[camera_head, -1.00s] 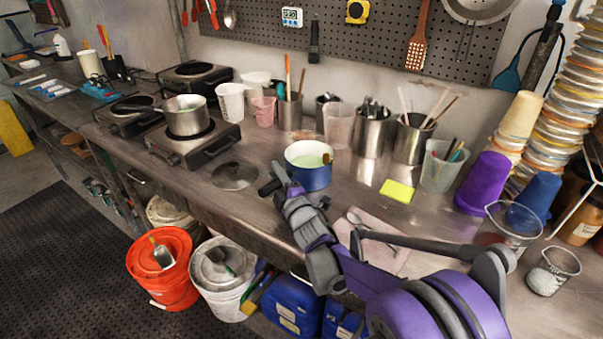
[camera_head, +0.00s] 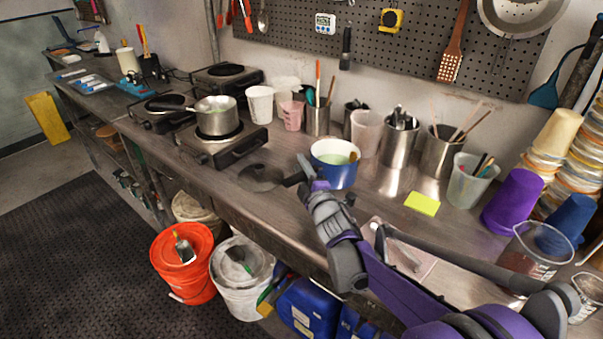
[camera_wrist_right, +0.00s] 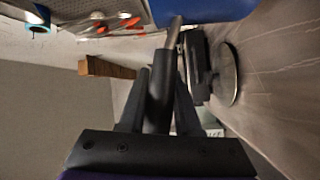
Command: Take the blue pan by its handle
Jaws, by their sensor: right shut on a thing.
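The blue pan (camera_head: 338,177) has a white inside with pale green liquid in it. It is on or just above the steel bench, near the front edge, and looks upright. My right gripper (camera_head: 304,172) is at its left side, shut on the dark handle (camera_head: 292,180). In the right wrist view the blue pan wall (camera_wrist_right: 200,10) shows at the top. The handle's metal neck (camera_wrist_right: 173,32) runs from it down into my shut right gripper (camera_wrist_right: 158,95). My left gripper is in neither view.
A dark round lid (camera_head: 261,178) lies left of the pan. A hot plate (camera_head: 222,146) with a steel saucepan (camera_head: 216,121) stands beyond it. Cups and tool pots stand behind. Buckets (camera_head: 184,263) stand below the bench.

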